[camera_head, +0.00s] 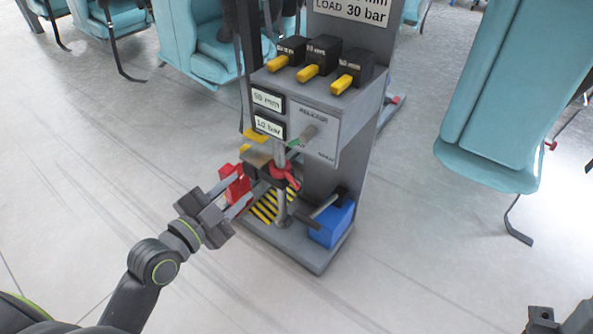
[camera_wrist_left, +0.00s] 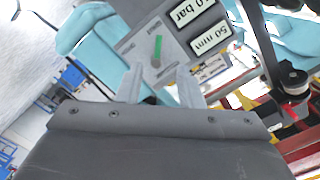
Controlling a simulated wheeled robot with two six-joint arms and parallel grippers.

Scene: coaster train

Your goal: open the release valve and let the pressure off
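A grey pump stand carries a pale panel (camera_head: 318,118) with small lettering I cannot read clearly. A grey knob or lever (camera_head: 303,138) with a green mark sticks out of it. In the left wrist view, the green mark (camera_wrist_left: 158,47) shows on the panel ahead of the fingers. A red handle (camera_head: 285,175) sits on an upright pipe just below. I cannot tell which of these is the release valve. My left gripper (camera_head: 252,184) is open, its two fingers apart, left of the red handle. Its fingers (camera_wrist_left: 160,80) look empty.
Two displays read 50 mm (camera_head: 268,100) and 10 bar (camera_head: 269,125). Yellow levers (camera_head: 309,73) line the stand's top. A red part (camera_head: 236,184) is close to my left fingers. A blue box (camera_head: 331,222) stands on the base. Turquoise seats (camera_head: 500,90) flank the stand.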

